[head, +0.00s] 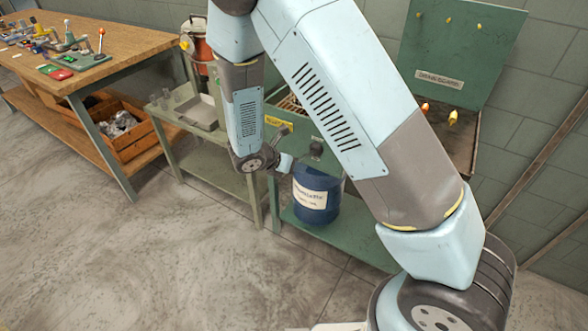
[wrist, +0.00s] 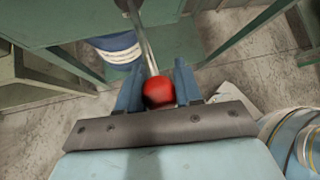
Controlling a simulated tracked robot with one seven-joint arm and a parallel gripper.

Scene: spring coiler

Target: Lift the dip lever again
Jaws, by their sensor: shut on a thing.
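The dip lever shows in the wrist view as a bright metal rod (wrist: 147,42) ending in a round red knob (wrist: 158,92). My gripper (wrist: 158,70) has its two blue fingers on either side of the red knob and is shut on it. The rod runs from the knob toward the top of the picture, to a dark mount at the edge. In the head view my gripper (head: 286,163) is at the front of a green bench, left of a blue drum. The red knob cannot be made out there.
The labelled blue drum (head: 316,196) stands on the lower shelf of the green bench (head: 345,222). A low green table (head: 205,147) with a grey tray stands to the left. A wooden workbench (head: 112,54) is further left. The concrete floor in front is clear.

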